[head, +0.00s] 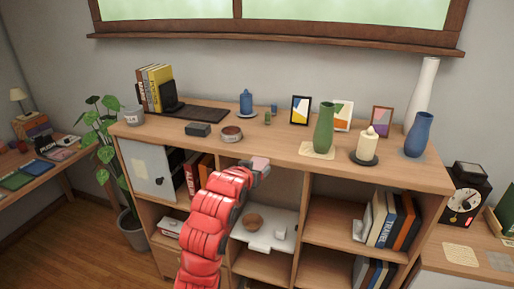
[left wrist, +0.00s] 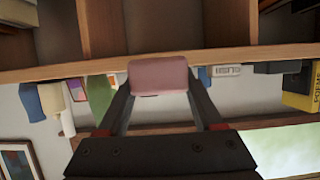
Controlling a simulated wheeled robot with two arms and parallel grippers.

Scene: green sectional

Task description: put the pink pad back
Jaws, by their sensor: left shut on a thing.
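The pink pad (head: 260,163) is at the end of my red left arm, in front of the wooden shelf unit's top front edge. My left gripper (head: 257,170) is shut on it. In the left wrist view, which is upside down, the pink pad (left wrist: 160,74) sits between the two dark fingers of the gripper (left wrist: 162,88). I cannot tell whether the pad touches the shelf edge. My right gripper is not in view.
The shelf top (head: 270,147) is bare just behind the pad. A brown bowl (head: 232,134), dark box (head: 198,129), green vase (head: 324,128) and white candle (head: 367,146) stand around it.

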